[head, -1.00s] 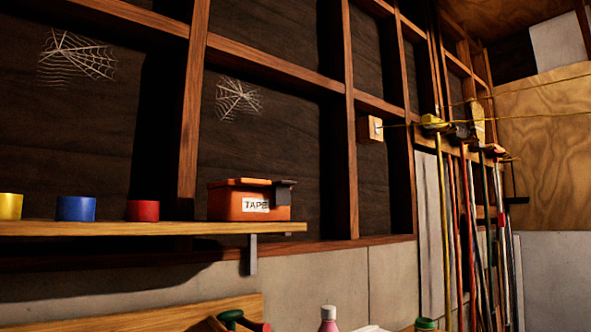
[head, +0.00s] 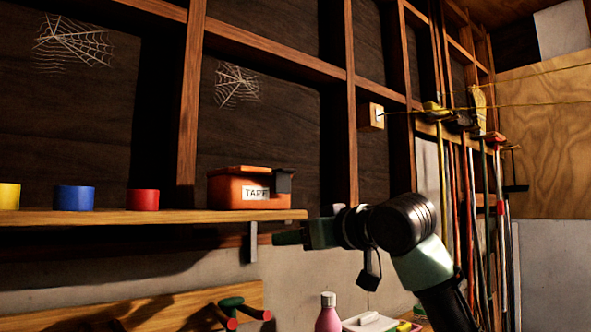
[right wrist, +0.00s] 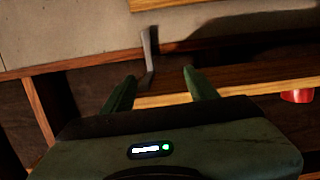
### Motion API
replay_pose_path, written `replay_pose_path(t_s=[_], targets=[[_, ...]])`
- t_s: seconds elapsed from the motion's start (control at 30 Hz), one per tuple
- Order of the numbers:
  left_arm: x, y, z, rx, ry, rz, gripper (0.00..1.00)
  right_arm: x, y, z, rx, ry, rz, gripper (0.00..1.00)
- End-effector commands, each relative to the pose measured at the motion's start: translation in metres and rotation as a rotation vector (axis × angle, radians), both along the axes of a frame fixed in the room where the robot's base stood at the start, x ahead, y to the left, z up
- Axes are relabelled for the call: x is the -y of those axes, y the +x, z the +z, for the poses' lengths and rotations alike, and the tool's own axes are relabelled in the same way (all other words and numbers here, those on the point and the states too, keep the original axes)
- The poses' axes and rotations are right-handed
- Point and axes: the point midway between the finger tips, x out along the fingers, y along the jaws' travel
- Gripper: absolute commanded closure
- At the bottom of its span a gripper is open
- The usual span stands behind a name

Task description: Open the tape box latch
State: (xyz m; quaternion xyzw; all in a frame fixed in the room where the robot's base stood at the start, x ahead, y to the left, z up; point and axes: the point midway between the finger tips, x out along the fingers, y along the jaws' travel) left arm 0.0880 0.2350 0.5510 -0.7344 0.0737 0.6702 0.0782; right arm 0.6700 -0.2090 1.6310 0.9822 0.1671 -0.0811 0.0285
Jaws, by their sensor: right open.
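The orange tape box (head: 238,190) with a white TAPE label sits on the wooden shelf (head: 120,216), near its right end. Its lid looks closed. A dark latch (head: 283,181) is on the box's right front corner. My right gripper (head: 278,238) is below and in front of the shelf's right end, apart from the box. In the right wrist view the gripper's two green fingers (right wrist: 158,90) are spread, with nothing held between them; the shelf edge and its metal bracket (right wrist: 148,52) lie beyond them. The box is not seen there. My left gripper is not in view.
Yellow (head: 9,196), blue (head: 74,198) and red (head: 143,199) tape rolls stand left of the box. The bracket (head: 253,242) hangs under the shelf. A pink bottle (head: 328,314) stands below, and long-handled tools (head: 480,200) hang at the right.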

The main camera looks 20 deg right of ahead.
Motion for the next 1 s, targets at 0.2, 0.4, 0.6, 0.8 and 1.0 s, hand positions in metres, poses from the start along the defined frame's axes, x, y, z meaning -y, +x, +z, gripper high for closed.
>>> replay_pose_path(t_s=[0.2, 0.4, 0.6, 0.8, 1.0], targets=[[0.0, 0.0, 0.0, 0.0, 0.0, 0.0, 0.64, 0.022, -0.045, 0.115, 0.127, 0.07, 0.007, 0.42], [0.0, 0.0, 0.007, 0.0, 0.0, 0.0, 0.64, 0.023, -0.047, 0.136, 0.146, 0.085, 0.012, 0.42], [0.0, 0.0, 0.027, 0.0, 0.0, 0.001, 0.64, 0.012, -0.018, 0.138, 0.143, 0.085, 0.012, 0.42], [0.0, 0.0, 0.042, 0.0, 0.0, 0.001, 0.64, 0.002, 0.008, 0.137, 0.147, 0.084, 0.012, 0.42], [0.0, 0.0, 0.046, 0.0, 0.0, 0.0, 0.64, -0.001, 0.019, 0.134, 0.148, 0.085, 0.011, 0.42]])
